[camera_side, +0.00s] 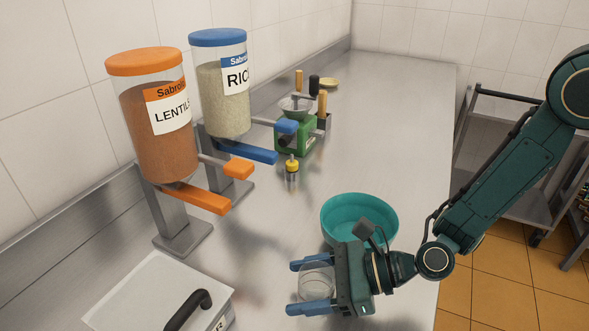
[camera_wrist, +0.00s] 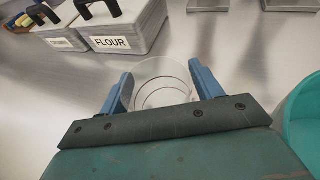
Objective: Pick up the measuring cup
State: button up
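The measuring cup (camera_side: 316,279) is a clear, see-through cup. My gripper (camera_side: 307,286) is low over the counter at the bottom middle of the side view, with its two blue fingers wide apart on either side of the cup. In the wrist view the cup (camera_wrist: 163,84) also lies between the fingertips of my gripper (camera_wrist: 162,78), with ring marks visible through it. The fingers are very close to its sides; whether they press on it is not clear. I cannot tell whether its base rests on the counter.
A teal bowl (camera_side: 360,212) stands right behind my gripper. A flour container (camera_side: 165,297) is at the front left. Lentil (camera_side: 160,130) and rice (camera_side: 222,90) dispensers stand along the wall. A green device (camera_side: 296,137) is farther back. The counter (camera_side: 375,120) is clear toward the back right.

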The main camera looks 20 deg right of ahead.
jog(key=c, duration=0.7)
jog(key=shift+r, duration=0.15)
jog(key=shift+c, duration=0.2)
notch_tip(320, 180, up, 20)
dwell(0.4)
dwell(0.5)
